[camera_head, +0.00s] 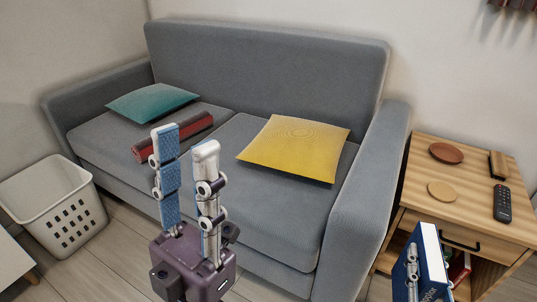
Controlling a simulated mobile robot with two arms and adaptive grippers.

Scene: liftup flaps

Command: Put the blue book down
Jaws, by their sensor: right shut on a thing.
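The blue book (434,265) is upright at the lower right of the head view, in front of the wooden side table (420,165). My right gripper (412,262) is shut on it; only a finger shows at the book's left side, and the rest is below the picture. My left gripper (185,145) is open and empty in front of the sofa, its two fingers pointing up and apart.
The grey sofa (260,60) holds a teal cushion (150,102), a yellow cushion (295,145) and a red rolled item (190,133). A white basket (55,205) stands at left. The table top carries two round coasters, a remote (502,203) and a dark block (498,165).

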